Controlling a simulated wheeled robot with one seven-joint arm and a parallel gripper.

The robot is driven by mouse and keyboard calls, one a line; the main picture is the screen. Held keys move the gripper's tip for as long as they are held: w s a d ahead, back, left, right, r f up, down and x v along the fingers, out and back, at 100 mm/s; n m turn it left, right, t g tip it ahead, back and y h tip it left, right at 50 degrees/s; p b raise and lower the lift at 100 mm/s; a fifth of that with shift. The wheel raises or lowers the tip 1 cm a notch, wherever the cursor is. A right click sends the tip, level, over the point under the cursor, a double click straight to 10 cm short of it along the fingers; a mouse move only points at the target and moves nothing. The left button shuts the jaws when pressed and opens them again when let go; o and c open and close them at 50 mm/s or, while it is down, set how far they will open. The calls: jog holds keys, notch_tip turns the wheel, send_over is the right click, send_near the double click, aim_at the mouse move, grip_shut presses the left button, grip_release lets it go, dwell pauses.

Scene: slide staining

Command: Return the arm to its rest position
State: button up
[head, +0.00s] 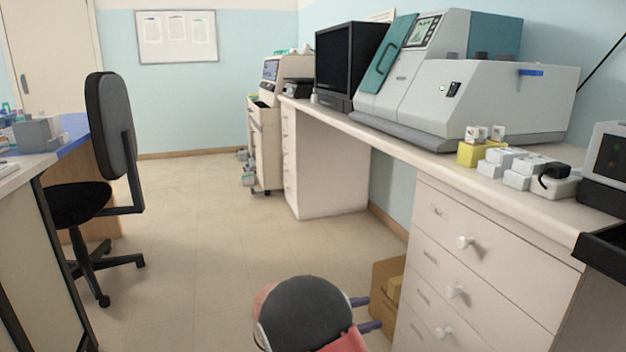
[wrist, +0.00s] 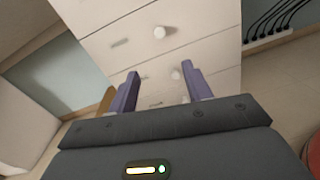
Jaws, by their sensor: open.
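My gripper (wrist: 158,92) shows in the wrist view with its two purple fingers spread apart and nothing between them. Behind the fingers are the white drawer fronts (wrist: 205,28) with round knobs. In the head view my gripper (head: 364,313) is low at the bottom centre, partly hidden behind my dark rounded arm link. Its fingers point right toward the drawer cabinet (head: 480,262) under the counter. A cardboard box (head: 388,284) stands on the floor just behind the fingers; I cannot tell whether they touch it.
The counter (head: 440,172) along the right wall carries a large staining machine (head: 510,100), a dark monitor (head: 348,60) and small white boxes (head: 515,165). A black office chair (head: 110,150) stands at the left. The floor (head: 215,230) between is clear.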

jog(key=s+d+r+m+g+y, duration=0.3)
jog(key=s+d+m+y, duration=0.15)
jog(key=s, duration=0.25)
jog(key=s+d+r+m+g+y, duration=0.2)
jog(key=s+d+m+y, duration=0.25)
jog(key=s, duration=0.25)
jog(key=s+a+r+m+t+y, duration=0.2)
jog(key=s+m+t+y, duration=0.1)
jog(key=s, duration=0.4)
jog(key=s+a+r+m+t+y, duration=0.2)
jog(key=s+a+m+t+y, duration=0.1)
jog(key=s+m+y, duration=0.2)
jog(key=shift+s+a+r+m, duration=0.15)
jog(key=shift+s+r+m, duration=0.25)
jog(key=shift+s+m, duration=0.7)
jog(key=shift+c, duration=0.2)
